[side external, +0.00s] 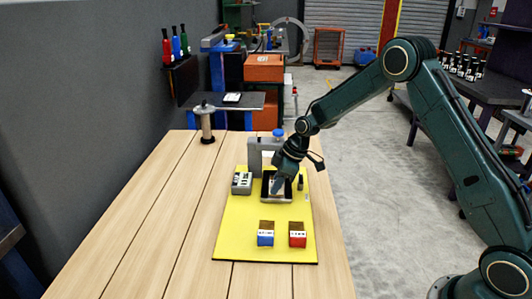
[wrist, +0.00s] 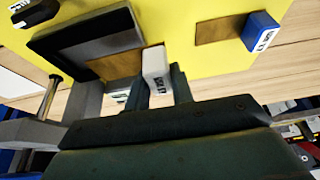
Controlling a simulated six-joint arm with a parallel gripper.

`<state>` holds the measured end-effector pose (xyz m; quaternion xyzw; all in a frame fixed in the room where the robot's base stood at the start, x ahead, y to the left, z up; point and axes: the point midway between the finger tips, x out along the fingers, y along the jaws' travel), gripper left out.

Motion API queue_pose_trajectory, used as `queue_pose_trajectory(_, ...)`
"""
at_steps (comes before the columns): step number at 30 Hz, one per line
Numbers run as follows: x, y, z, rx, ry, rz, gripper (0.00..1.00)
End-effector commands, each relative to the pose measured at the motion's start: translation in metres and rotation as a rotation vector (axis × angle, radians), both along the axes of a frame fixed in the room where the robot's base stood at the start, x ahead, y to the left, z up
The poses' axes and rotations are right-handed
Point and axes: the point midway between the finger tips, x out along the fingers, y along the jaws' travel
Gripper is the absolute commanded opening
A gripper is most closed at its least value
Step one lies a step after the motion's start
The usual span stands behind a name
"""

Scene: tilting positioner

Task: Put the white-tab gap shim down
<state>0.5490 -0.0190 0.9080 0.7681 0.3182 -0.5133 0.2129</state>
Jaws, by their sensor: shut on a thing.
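The white-tab gap shim shows in the wrist view as a white tab (wrist: 155,68) with dark lettering and a brown plate (wrist: 115,66) reaching left from it. My gripper (wrist: 161,80) is shut on the white tab, one finger on each side. The brown plate overlaps the edge of a black-rimmed grey tray (wrist: 75,48) in that view; I cannot tell whether it touches. In the side view my gripper (side external: 279,188) points down at the tray (side external: 265,197), and the arm hides most of the shim there.
A blue-tab shim (side external: 265,239) and a red-tab shim (side external: 297,240) lie at the front of the yellow board (side external: 235,225). A grey block (side external: 242,183) stands left of the tray, and a grey upright fixture (side external: 256,153) behind it. Bare board lies at the front left.

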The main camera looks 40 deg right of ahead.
Motion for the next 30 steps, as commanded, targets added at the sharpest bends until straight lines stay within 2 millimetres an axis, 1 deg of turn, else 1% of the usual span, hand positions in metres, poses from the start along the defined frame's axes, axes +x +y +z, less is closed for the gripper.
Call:
queue_pose_trajectory(3, 0.013, -0.013, 0.000, 0.001, -0.002, -0.001, 0.00)
queue_pose_trajectory(9, 0.029, -0.028, 0.000, 0.000, -0.001, 0.000, 0.00)
queue_pose_trajectory(13, 0.033, -0.032, 0.000, 0.001, -0.001, 0.000, 0.00)
queue_pose_trajectory(20, 0.034, -0.033, 0.000, 0.001, -0.001, 0.000, 0.00)
queue_pose_trajectory(24, 0.038, -0.038, 0.000, 0.000, -0.001, 0.000, 0.00)
queue_pose_trajectory(30, 0.037, -0.038, -0.025, 0.000, 0.003, 0.001, 0.00)
